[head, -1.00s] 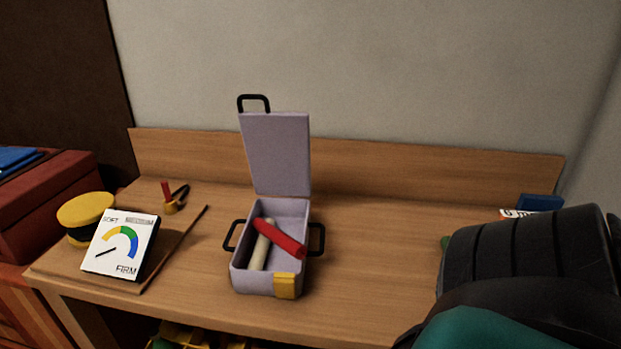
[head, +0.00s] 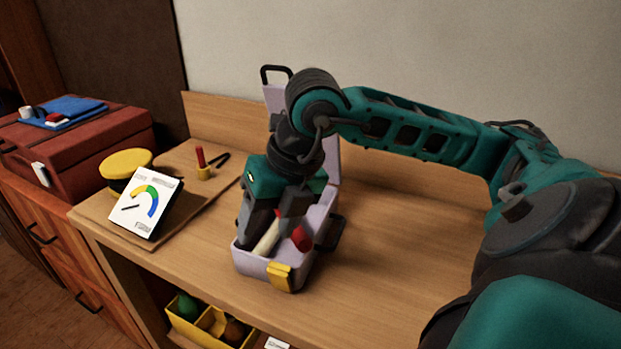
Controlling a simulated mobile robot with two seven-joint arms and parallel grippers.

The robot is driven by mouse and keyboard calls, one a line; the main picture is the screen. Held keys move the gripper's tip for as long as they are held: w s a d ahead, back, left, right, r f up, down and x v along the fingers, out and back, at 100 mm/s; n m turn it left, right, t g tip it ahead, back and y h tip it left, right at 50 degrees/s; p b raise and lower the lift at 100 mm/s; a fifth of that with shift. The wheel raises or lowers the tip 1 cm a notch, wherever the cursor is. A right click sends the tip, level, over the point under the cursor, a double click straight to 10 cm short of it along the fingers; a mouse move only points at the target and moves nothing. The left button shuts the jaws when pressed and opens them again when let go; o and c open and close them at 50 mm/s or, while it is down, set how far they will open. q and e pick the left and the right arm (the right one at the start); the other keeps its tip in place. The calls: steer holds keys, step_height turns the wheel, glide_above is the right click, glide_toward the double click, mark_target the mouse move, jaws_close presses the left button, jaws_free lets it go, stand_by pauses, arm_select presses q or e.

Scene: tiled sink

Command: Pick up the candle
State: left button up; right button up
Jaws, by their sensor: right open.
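An open pale lilac box (head: 252,264) with a yellow latch stands on the wooden bench. A cream stick (head: 266,239), which looks like a candle, and a red cylinder (head: 301,238) lie in it. My right gripper (head: 268,232) points down into the box. It is open, one finger on each side of the cream stick's upper part. Whether the fingers touch it is hard to tell. A small red stick in a yellow holder (head: 202,166) stands at the back left. My left gripper is out of view.
A white gauge card (head: 146,203), a yellow-topped round object (head: 126,163) and a dark strap are on a brown board at the left. A red chest stands farther left. The bench (head: 370,270) is clear right of the box.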

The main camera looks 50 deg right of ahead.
steer(key=d+h, duration=0.1)
steer(key=d, duration=0.1)
steer(key=d+r+m+h, duration=0.1)
steer(key=d, duration=0.2)
steer(key=d+r+t+h, duration=0.1)
steer(key=d, duration=0.1)
steer(key=shift+w+d+r+m+h, duration=0.1)
steer(key=shift+d+r+m+h, duration=0.05)
steer(key=shift+m+h, duration=0.25)
steer(key=x, duration=0.5)
steer(key=shift+w+f+b, duration=0.25)
steer(key=shift+f+b, duration=0.05)
steer(key=shift+f, duration=0.05)
steer(key=x, duration=0.6)
steer(key=shift+w+d+f, duration=0.15)
steer(key=c, duration=1)
jaws_close()
